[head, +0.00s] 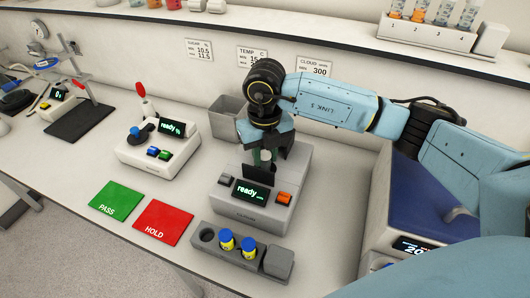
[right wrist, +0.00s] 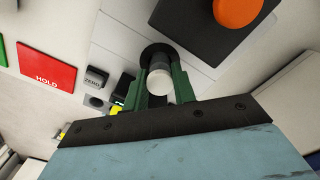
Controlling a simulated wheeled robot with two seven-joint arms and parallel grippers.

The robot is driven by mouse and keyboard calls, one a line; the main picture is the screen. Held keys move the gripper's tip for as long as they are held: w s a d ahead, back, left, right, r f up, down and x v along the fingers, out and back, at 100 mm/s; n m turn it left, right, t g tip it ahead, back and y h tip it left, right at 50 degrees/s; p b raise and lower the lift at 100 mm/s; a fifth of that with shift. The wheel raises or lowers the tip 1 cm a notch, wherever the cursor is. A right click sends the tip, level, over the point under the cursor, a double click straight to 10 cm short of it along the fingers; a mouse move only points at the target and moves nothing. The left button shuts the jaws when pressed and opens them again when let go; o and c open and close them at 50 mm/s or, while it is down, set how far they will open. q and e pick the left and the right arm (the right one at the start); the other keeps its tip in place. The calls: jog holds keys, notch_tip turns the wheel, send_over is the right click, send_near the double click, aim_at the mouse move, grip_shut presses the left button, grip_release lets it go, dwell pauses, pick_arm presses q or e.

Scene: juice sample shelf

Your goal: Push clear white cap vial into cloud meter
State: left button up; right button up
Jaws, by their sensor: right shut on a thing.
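The cloud meter (head: 230,203) is the grey box with a lit "ready" display and an orange button, in the middle of the head view. My right gripper (head: 263,157) is over its top, pointing down. In the right wrist view, its green fingers (right wrist: 166,88) are shut on the clear vial (right wrist: 159,66), whose white cap (right wrist: 159,87) faces the camera. The vial lines up with the meter's dark round well (right wrist: 153,51); how deep it sits I cannot tell. In the head view the vial is hidden by the gripper. My left gripper is not in view.
A rack (head: 207,246) with two yellow, blue-capped vials stands in front of the meter. Green PASS (head: 116,201) and red HOLD (head: 163,221) mats lie left. A grey bin (head: 229,118) stands behind the meter, another meter (head: 147,157) to its left.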

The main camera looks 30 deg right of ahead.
aim_at(265, 154)
jog(key=shift+f+b, duration=0.8)
jog(key=shift+f, duration=0.1)
dwell(0.5)
jog(key=o, duration=1.1)
jog(key=shift+c, duration=0.2)
notch_tip(265, 154, up, 13)
jog(key=shift+r, duration=0.2)
jog(key=shift+s, duration=0.1)
